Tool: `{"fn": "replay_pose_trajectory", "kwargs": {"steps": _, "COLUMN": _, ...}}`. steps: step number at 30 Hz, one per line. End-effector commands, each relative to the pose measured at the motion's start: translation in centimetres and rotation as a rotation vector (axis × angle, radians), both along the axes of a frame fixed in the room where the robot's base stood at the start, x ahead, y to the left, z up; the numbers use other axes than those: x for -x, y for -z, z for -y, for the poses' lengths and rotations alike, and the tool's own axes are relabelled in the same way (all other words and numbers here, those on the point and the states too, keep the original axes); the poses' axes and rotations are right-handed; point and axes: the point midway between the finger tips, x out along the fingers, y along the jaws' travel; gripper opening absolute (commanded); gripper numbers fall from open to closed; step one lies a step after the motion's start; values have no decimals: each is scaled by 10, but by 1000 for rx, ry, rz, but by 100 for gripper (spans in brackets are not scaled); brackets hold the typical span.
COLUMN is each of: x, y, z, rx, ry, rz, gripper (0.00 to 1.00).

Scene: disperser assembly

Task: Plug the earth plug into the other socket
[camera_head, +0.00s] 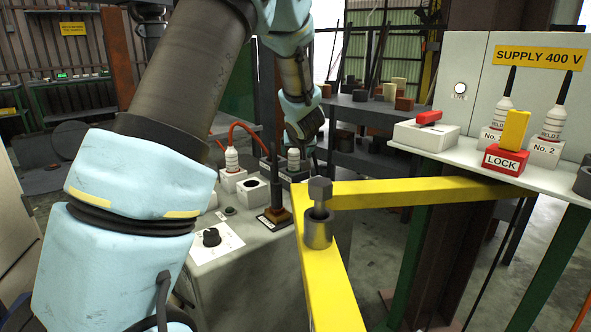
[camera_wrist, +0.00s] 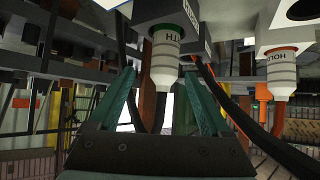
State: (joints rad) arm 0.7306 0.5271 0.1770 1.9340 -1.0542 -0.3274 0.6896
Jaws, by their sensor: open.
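The earth plug (camera_wrist: 165,62), white with a green ring and partly readable lettering, sits in a socket box in the wrist view, which looks upside down. My gripper (camera_wrist: 160,80) is open, with one green finger on each side of the plug's narrow end; I cannot tell whether they touch it. In the head view my gripper (camera_head: 308,140) is beside what looks like the same plug (camera_head: 293,158). An empty white socket box (camera_head: 253,189) with a dark round hole stands to its left. A second plug, with an orange ring and "HOLDER"-like lettering (camera_wrist: 282,68), sits in another box.
A white plug with a red cable (camera_head: 232,160) stands left of the empty socket. A dark upright post (camera_head: 276,190) stands close by. Yellow beams (camera_head: 325,275) carry a grey cylinder (camera_head: 317,230) in front. The right bench (camera_head: 470,160) holds a red LOCK block (camera_head: 505,161).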

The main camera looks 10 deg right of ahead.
Motion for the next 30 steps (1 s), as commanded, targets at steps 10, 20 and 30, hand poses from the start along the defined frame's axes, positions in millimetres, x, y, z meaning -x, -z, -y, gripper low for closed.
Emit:
{"fn": "replay_pose_trajectory", "kwargs": {"steps": 10, "x": -26, "y": 22, "z": -1, "rx": 1, "ry": -2, "rz": -2, "gripper": 82}}
{"fn": "replay_pose_trajectory", "kwargs": {"steps": 20, "x": -53, "y": 41, "z": 3, "rx": 2, "ry": 2, "rz": -1, "gripper": 82}}
{"fn": "replay_pose_trajectory", "kwargs": {"steps": 30, "x": -53, "y": 41, "z": 3, "rx": 3, "ry": 3, "rz": -1, "gripper": 66}}
